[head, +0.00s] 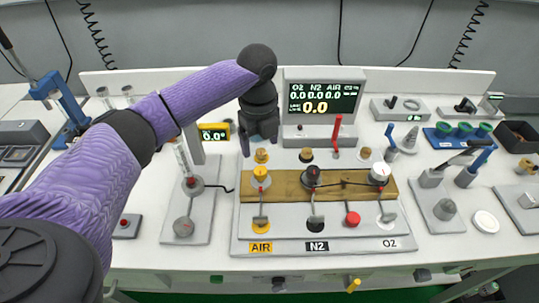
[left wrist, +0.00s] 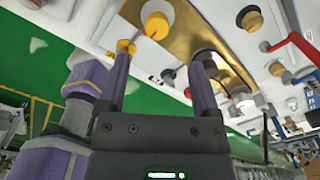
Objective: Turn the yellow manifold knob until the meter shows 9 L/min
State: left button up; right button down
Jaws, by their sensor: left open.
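The yellow manifold knob (head: 261,176) sits at the left end of the brass strip, above the AIR label (head: 261,247). In the left wrist view the yellow knob (left wrist: 158,22) shows at the top, with a red mark. The meter (head: 322,98) stands behind the manifold; its small readings and its large reading show 0.0. My left gripper (head: 261,142) points down, open and empty, behind and above the yellow knob. In the left wrist view my left gripper (left wrist: 162,58) has its fingers spread, apart from the knob. My right gripper is not in view.
A black knob (head: 312,176) and a white knob (head: 380,173) share the brass strip. A red lever (head: 337,133) rises behind them. A flowmeter stand (head: 185,225) is left of the manifold. A small yellow display (head: 214,132) stands close to the left of my gripper.

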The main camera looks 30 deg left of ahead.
aim_at(260, 170)
pick_arm(q)
jog(key=f+b, duration=0.1)
jog(key=f, duration=0.2)
jog(key=f+b, duration=0.1)
jog(key=f, duration=0.3)
jog(key=shift+s+f, duration=0.2)
jog(key=shift+f, duration=0.35)
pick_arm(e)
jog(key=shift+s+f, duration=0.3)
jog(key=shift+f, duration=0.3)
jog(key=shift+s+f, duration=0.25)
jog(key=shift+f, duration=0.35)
pick_arm(q)
grip_shut()
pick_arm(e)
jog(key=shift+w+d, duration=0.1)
